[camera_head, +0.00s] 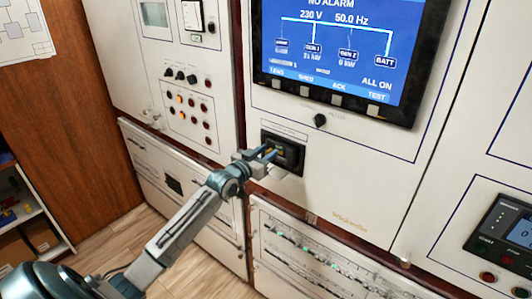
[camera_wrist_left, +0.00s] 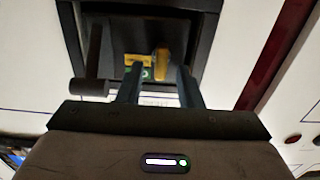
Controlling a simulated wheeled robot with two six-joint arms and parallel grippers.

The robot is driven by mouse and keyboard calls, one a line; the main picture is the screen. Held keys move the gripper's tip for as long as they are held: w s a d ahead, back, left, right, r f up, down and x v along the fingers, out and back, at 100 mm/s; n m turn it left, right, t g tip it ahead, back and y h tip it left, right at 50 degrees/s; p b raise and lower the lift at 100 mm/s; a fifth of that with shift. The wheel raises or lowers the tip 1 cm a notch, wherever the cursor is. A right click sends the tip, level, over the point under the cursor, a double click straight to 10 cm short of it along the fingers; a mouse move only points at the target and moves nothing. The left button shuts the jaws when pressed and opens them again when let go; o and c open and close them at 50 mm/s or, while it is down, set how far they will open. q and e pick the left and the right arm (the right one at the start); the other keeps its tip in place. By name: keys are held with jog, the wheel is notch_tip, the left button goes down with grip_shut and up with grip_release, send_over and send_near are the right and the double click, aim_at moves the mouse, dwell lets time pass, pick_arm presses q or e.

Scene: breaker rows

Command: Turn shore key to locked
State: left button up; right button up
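A black recessed switch box (camera_head: 292,146) is set in the white panel below the large screen. My left gripper (camera_head: 268,155) reaches up to its front from the left. In the left wrist view, the dark recess (camera_wrist_left: 180,28) holds a narrow yellow piece that looks like the shore key (camera_wrist_left: 162,62), standing roughly upright. A yellow and green label (camera_wrist_left: 138,68) is beside it. My left gripper (camera_wrist_left: 159,82) is open, its fingers apart on either side of the yellow piece, with a gap visible. I cannot read which position the key points to. My right gripper is not in view.
A black knob (camera_head: 320,120) sits just above the box, under the blue screen (camera_head: 340,50). Rows of small knobs and lights (camera_head: 188,105) are on the left panel. A breaker row panel (camera_head: 310,250) is below. A dark bar with a cylinder (camera_wrist_left: 90,87) is left of the fingers.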

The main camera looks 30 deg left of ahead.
pick_arm(q)
grip_shut()
dwell(0.3)
